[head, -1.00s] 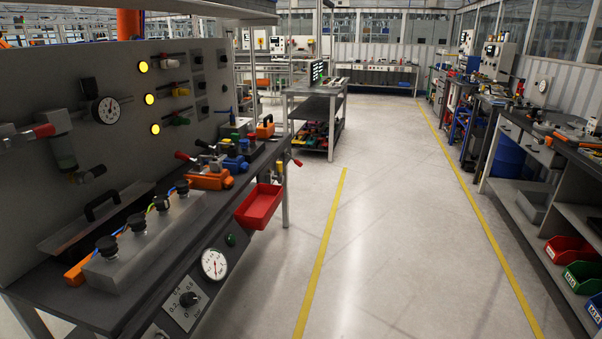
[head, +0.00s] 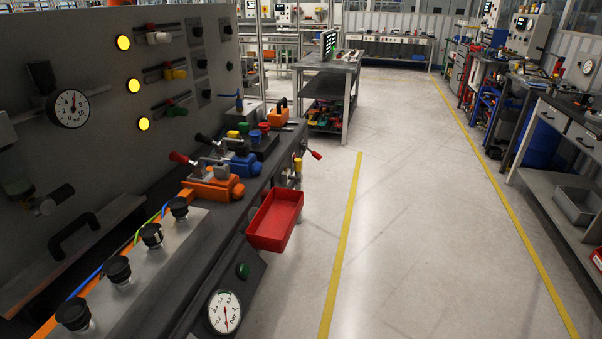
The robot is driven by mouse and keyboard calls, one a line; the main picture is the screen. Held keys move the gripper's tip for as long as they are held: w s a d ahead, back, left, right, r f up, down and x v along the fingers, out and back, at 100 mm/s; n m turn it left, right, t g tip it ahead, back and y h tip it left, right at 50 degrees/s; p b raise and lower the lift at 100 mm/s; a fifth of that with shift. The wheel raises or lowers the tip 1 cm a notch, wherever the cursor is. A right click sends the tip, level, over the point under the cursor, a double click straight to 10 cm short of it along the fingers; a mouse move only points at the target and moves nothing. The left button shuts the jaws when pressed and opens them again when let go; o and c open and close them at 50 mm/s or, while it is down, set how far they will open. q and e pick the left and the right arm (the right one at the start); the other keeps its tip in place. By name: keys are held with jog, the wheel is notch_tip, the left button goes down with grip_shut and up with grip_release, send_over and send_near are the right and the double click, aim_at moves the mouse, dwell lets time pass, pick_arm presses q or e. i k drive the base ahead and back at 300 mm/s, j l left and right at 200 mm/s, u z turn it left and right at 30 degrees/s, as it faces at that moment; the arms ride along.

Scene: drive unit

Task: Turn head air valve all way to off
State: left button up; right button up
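Neither of my grippers is in view. No label naming the head air valve is readable, so I cannot tell which control it is. On the upright grey panel (head: 60,150) are three slide-like handles: white (head: 158,36), yellow (head: 174,73) and green (head: 175,109). A lit yellow lamp (head: 123,42) is beside the white one, with more lamps below. A round pressure gauge (head: 70,108) is at the panel's left. A red-handled fitting (head: 315,154) with a brass-coloured part sticks out at the bench's right end. A second gauge (head: 224,311) is on the bench front.
The bench (head: 215,225) holds orange and blue clamps (head: 214,184) and a grey block with several black knobs (head: 152,236). A red bin (head: 275,220) juts from its front edge. Open floor (head: 420,220) lies to the right, with a workbench (head: 560,185) beyond it.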

aim_at(297, 178)
jog(key=u, duration=0.35)
jog(key=i+l+u, duration=0.4)
jog(key=l, duration=0.15)
jog(key=l+u, duration=0.15)
jog(key=l, duration=0.15)
jog(key=i+l+u, duration=0.2)
jog(key=l, duration=0.15)
jog(key=i+l, duration=0.15)
jog(key=l, duration=0.55)
jog(key=i+l+u, duration=0.15)
jog(key=l, duration=0.6)
jog(key=i+l, duration=0.1)
jog(key=l, duration=0.6)
jog(key=i+l+u, duration=0.1)
jog(key=l, duration=0.65)
